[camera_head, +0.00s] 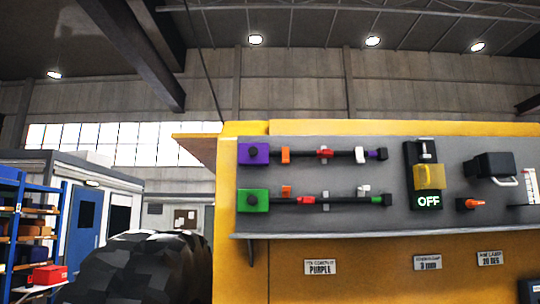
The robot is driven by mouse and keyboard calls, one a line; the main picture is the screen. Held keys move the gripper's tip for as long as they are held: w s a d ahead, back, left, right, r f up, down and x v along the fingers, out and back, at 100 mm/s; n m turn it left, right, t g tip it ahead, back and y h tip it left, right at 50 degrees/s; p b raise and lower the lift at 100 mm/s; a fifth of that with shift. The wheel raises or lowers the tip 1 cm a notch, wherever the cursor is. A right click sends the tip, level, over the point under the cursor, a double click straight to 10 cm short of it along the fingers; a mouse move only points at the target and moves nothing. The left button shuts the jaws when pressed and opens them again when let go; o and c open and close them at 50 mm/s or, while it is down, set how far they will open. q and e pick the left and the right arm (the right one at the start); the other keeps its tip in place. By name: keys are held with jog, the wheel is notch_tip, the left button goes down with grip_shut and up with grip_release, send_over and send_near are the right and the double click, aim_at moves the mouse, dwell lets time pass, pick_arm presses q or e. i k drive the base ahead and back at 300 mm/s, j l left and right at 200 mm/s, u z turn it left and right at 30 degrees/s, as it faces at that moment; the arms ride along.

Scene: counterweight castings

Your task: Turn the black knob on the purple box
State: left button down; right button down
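The purple box (244,155) is mounted at the upper left of a grey panel (330,221) in the head view. A round black knob (253,151) sits on its front face. A black rod runs right from the box and carries an orange piece (286,155), a red piece (325,153) and a white piece (360,154). Neither of my grippers is in view.
A green box (246,202) with its own black knob (251,200) sits below. Right are a yellow switch cover (429,177), a lit OFF sign (428,202) and a black handled box (489,166). A ledge juts out under the panel. Blue shelving (20,235) stands left.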

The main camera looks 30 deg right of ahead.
aim_at(252, 151)
jog(key=i+l, duration=0.1)
jog(key=l, duration=0.25)
jog(key=i+l, duration=0.15)
jog(key=l, duration=0.25)
jog(key=i+l, duration=0.1)
jog(key=l, duration=0.25)
jog(key=i+l+u, duration=0.1)
jog(key=l, duration=0.3)
jog(key=i+l, duration=0.15)
jog(key=l, duration=0.25)
jog(key=i+l, duration=0.1)
jog(key=l, duration=0.25)
